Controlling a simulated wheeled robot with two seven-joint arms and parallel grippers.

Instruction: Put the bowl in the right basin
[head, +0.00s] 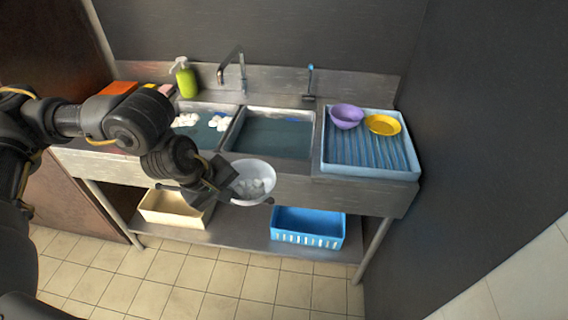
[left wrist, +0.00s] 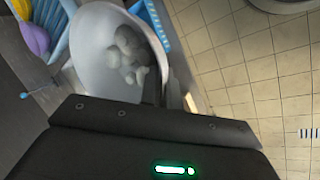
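A white bowl (head: 254,181) with pale foam-like clumps in it is in front of the sink's front edge, held up in the air and tilted. My left gripper (head: 228,190) is shut on the bowl's left side. In the left wrist view the bowl (left wrist: 92,52) shows large, with the fingers (left wrist: 165,88) at its rim. The right basin (head: 272,136) holds dark bluish water and lies behind the bowl. The left basin (head: 200,128) has white foam clumps on its water and is partly hidden by my arm. My right gripper is not in view.
A blue drainboard (head: 368,160) right of the basins bears a purple bowl (head: 346,116) and a yellow dish (head: 382,124). A faucet (head: 240,68) and green soap bottle (head: 186,80) stand behind. A blue basket (head: 308,228) and cream bin (head: 172,208) sit on the lower shelf.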

